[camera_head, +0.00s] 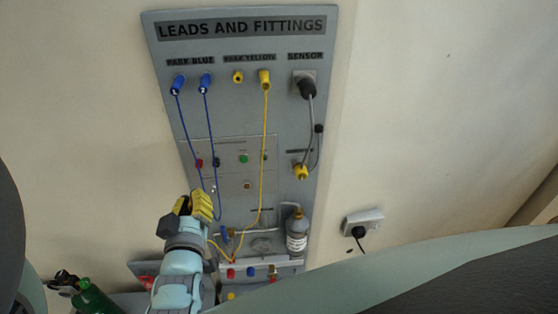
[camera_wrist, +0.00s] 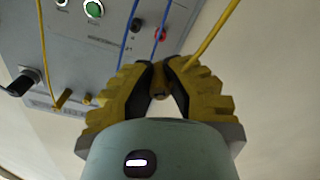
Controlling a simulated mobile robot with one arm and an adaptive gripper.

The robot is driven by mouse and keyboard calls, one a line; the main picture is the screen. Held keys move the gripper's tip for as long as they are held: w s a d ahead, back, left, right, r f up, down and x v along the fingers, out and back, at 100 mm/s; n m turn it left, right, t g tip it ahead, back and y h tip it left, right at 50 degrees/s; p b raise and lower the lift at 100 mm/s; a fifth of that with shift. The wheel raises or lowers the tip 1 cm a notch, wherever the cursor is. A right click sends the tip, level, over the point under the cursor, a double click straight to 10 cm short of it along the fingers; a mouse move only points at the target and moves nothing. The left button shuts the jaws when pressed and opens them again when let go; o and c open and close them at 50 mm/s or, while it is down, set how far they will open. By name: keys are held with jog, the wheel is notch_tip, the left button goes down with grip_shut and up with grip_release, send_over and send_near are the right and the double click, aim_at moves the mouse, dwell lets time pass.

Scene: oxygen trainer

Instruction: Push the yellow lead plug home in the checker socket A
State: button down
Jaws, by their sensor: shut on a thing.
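My gripper (camera_head: 201,205) is in front of the lower left of the grey board, with its yellow fingers pointing up. In the wrist view, my gripper (camera_wrist: 160,72) is shut on a small dark-yellow plug (camera_wrist: 159,88), mostly hidden between the fingers. The yellow lead (camera_head: 263,150) runs from a plug in the upper yellow parking place down in a loop toward my gripper. A red socket (camera_head: 199,163) and a black socket (camera_head: 216,162) sit on the small panel above my fingers; they also show as red (camera_wrist: 160,33) and black (camera_wrist: 136,25). Their letters are unreadable, so I cannot tell which is A.
Two blue leads (camera_head: 206,120) hang across the socket panel close to my gripper. A green lamp (camera_head: 243,158) is on that panel. A grey bottle (camera_head: 297,232) stands at the board's lower right. A sensor plug (camera_head: 307,89) with its cable is at upper right.

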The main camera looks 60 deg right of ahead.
jog(key=shift+f+b, duration=0.15)
jog(key=shift+b, duration=0.4)
jog(key=shift+b+x, duration=1.55)
jog(key=shift+x, duration=1.45)
jog(key=shift+b, duration=1.45)
jog(key=shift+b+x, duration=0.65)
jog(key=shift+x, duration=0.6)
jog(key=c, duration=1)
grip_release()
jog(key=shift+c, duration=0.2)
send_near(195, 189)
jog(key=shift+x, duration=1.55)
